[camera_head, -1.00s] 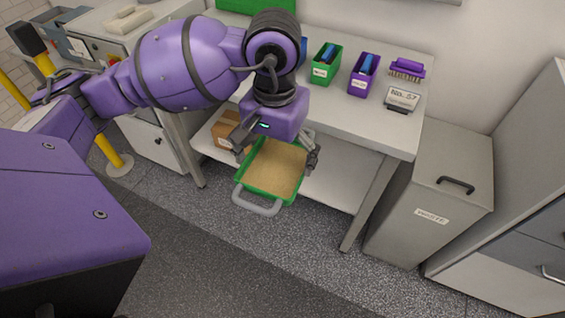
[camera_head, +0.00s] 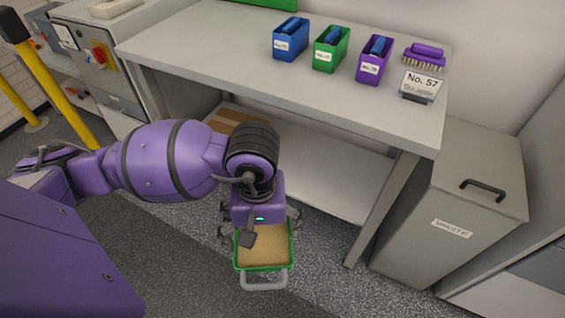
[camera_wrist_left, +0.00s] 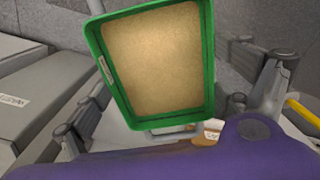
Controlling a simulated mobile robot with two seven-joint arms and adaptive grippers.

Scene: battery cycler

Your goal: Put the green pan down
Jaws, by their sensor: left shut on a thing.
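The green pan (camera_head: 264,268) is in front of the bench in the head view, over the floor. Its flat inside is tan, and a grey handle sticks out toward me. Whether it touches the floor cannot be told. My left gripper (camera_head: 259,228) is shut on the pan at its far side, partly covering that edge. In the left wrist view the pan (camera_wrist_left: 208,62) fills the upper middle, with a grey handle at its near end between the spread fingers (camera_wrist_left: 172,118). The exact grip contact is hidden. My right gripper is not in view.
The white bench (camera_head: 235,60) has a lower shelf (camera_head: 335,180) behind the pan. Blue (camera_head: 290,40), green (camera_head: 331,48) and purple (camera_head: 374,60) bins, a brush (camera_head: 425,57) and a sign (camera_head: 420,86) stand on top. A waste bin (camera_head: 450,200) stands right. Floor around the pan is clear.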

